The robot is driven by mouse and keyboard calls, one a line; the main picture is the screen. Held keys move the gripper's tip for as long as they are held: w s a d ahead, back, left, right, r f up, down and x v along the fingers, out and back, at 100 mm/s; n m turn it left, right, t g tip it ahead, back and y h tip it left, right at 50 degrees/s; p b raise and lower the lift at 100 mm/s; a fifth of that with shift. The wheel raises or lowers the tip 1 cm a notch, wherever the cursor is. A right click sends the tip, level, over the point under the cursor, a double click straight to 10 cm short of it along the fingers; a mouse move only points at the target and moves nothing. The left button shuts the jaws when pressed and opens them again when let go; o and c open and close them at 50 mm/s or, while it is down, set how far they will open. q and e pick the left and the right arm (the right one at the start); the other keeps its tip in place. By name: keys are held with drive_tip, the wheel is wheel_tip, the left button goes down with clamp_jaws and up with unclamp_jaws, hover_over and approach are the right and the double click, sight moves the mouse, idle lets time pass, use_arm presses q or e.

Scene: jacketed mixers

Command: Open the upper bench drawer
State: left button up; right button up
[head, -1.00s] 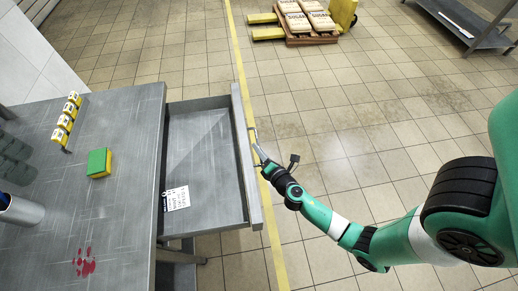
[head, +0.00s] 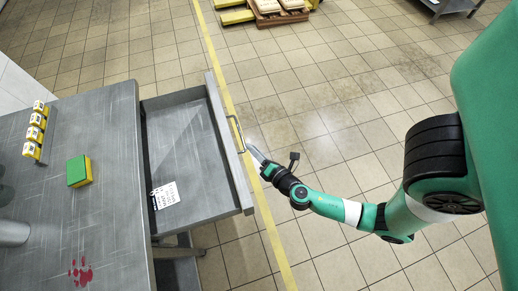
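The upper bench drawer (head: 231,190) is pulled out from the right side of the grey metal bench (head: 108,140). Its inside shows, with a white printed card (head: 165,196) lying on its floor. The drawer's bar handle (head: 236,133) is on the outer face of its front. My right gripper (head: 254,152) is just right of the handle's near end, with its pale fingers pointing toward it. A small gap seems to lie between them. Whether the fingers are parted is too small to tell. My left gripper is not in view.
On the bench are a yellow-green sponge (head: 79,171), a row of small yellow-and-white blocks (head: 34,132), a metal cylinder (head: 12,233) and a red stain (head: 81,272). A loaded pallet (head: 277,15) stands far off.

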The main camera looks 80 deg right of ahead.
drive_tip(key=shift+v, duration=1.7)
